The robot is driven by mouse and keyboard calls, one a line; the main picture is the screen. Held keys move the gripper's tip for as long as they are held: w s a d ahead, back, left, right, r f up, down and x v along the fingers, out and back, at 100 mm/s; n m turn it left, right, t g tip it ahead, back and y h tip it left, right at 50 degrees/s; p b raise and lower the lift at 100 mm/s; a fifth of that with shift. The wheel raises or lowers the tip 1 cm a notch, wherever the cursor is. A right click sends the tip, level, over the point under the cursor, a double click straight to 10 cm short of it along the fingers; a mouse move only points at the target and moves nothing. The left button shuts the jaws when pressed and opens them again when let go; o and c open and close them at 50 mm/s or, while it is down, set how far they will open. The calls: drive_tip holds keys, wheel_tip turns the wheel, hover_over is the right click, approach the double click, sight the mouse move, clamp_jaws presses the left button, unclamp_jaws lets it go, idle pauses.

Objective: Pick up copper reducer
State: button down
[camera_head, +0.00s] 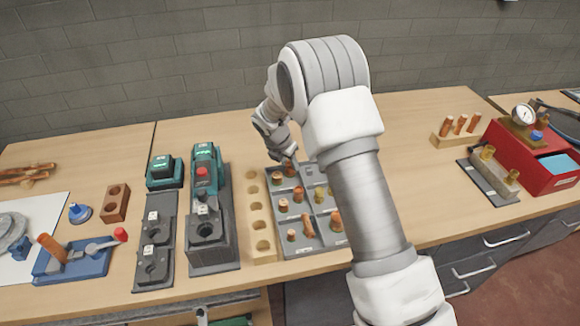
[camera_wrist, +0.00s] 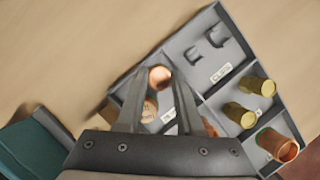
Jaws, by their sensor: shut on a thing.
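A copper reducer (camera_wrist: 159,77) shows between my fingertips in the wrist view, above the grey compartment tray (camera_wrist: 198,72). My gripper (camera_wrist: 161,74) is shut on it. In the head view, my gripper (camera_head: 288,155) is at the far-left part of the tray (camera_head: 290,250), with the copper piece (camera_head: 290,169) just below the fingers. Whether the reducer still touches the tray floor is not clear. Another copper fitting (camera_wrist: 149,110) lies near the left finger, partly hidden by it. My arm covers the tray's right side in the head view.
Brass fittings (camera_wrist: 240,115) and a larger copper fitting (camera_wrist: 277,146) sit in neighbouring compartments. A wooden block with holes (camera_head: 257,215) and green-topped tools (camera_head: 205,175) stand left of the tray. A red case (camera_head: 530,150) is at the right. The table behind the tray is clear.

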drive_tip(key=shift+r, duration=0.1)
wheel_tip(320, 180, up, 4)
drive_tip(key=shift+d+r, duration=0.1)
drive_tip(key=shift+r, duration=0.1)
drive_tip(key=s+d+r, duration=0.4)
drive_tip(key=d+r, duration=0.2)
drive_tip(key=d, duration=0.4)
drive_tip(key=shift+s+d+r, duration=0.2)
drive_tip(key=shift+s+d, duration=0.1)
drive_tip(key=shift+s, duration=0.1)
